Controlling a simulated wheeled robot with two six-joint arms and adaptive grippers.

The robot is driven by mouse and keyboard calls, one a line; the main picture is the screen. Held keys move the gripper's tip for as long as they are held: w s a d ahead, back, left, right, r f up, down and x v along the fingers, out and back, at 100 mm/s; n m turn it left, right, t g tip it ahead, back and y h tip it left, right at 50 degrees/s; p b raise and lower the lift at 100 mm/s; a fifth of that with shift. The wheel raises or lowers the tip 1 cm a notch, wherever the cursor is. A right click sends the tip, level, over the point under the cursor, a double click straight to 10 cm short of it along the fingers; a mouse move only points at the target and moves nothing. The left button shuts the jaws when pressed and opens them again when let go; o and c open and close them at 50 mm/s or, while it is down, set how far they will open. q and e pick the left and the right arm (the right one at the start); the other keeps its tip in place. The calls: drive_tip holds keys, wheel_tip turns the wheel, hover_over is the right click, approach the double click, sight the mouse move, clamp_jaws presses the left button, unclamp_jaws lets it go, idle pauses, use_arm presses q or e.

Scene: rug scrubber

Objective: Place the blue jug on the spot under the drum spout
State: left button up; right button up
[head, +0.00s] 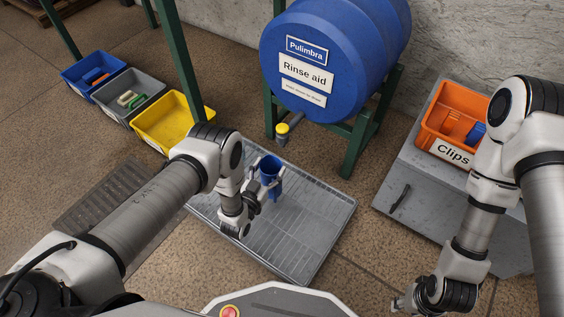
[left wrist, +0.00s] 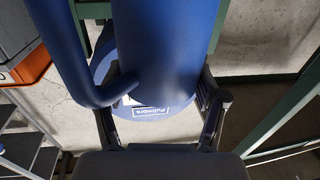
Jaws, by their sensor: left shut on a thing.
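The blue jug (head: 270,167) is upright in my left gripper (head: 267,192), over the grey ribbed tray (head: 310,235). The left wrist view shows the jug (left wrist: 178,40) close up between the two fingers (left wrist: 165,88), with its handle (left wrist: 66,50) on the left. The jug's base is partly hidden, so I cannot tell whether it touches the tray. The blue drum (head: 322,50) has a spout with a yellow cap (head: 283,129), above and a little right of the jug. No marked spot shows clearly. My right gripper (head: 402,303) is low at the bottom right, mostly hidden by its wrist.
The drum rests on a green stand (head: 358,140). Blue, grey and yellow bins (head: 172,122) stand at the left by green posts. An orange Clips bin (head: 440,125) sits on a grey cabinet (head: 410,185) at the right. A floor grate (head: 105,195) lies left.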

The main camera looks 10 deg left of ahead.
sight(276, 158)
use_arm(q)
drive_tip(key=b+x, duration=0.2)
drive_tip(key=x, duration=0.5)
drive_tip(key=shift+w+b, duration=0.25)
drive_tip(key=shift+b, duration=0.05)
drive_tip(key=f+b, duration=0.1)
drive_tip(key=f, duration=0.1)
drive_tip(key=w+f+b, duration=0.1)
drive_tip(key=b, duration=0.1)
drive_tip(key=shift+d+f, duration=0.15)
drive_tip(key=shift+f, duration=0.25)
drive_tip(key=o, duration=1.5)
